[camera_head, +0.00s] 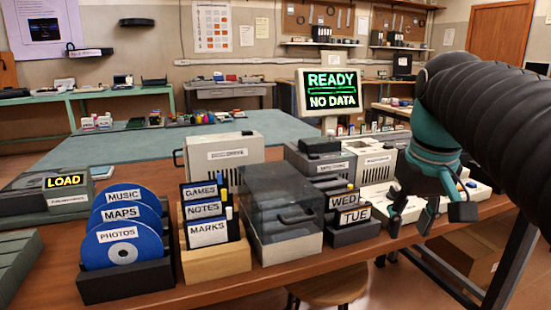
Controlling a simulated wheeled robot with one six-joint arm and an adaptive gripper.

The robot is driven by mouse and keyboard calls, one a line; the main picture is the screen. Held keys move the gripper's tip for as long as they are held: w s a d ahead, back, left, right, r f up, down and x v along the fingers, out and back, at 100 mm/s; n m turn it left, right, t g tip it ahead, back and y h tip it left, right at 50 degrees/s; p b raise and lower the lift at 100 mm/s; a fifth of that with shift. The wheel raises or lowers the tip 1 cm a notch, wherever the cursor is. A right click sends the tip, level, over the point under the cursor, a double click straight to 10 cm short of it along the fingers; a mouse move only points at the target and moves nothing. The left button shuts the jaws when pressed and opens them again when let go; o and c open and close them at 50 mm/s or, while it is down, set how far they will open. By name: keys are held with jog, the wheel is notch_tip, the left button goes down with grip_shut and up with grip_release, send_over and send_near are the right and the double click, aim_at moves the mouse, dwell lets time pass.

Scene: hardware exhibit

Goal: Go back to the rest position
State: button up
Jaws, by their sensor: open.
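My gripper (412,215) hangs at the right of the view, at the end of my dark ribbed arm with a teal wrist. Its fingers point down and stand apart, with nothing seen between them. It appears over or in front of the table's right part, beside the black holder with the WED card (342,200) and the TUE card (356,216). I cannot tell how high above the table the fingertips are. The arm hides part of the pale devices behind it.
The wooden table (222,285) holds blue discs (122,247) in a black rack, labelled cards in a wooden box (216,262), and a clear-lidded case (281,215). A monitor (330,92) reading READY, NO DATA stands behind. A stool (328,290) is in front.

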jog(key=s+a+f+t, duration=0.1)
jog(key=s+f, duration=0.3)
jog(key=f, duration=0.5)
jog(key=s+a+f+t, duration=0.2)
jog(key=s+a+f, duration=0.2)
jog(key=f, duration=0.4)
jog(key=shift+s+a+f, duration=0.35)
jog(key=shift+s+f, duration=0.05)
jog(key=shift+s, duration=0.25)
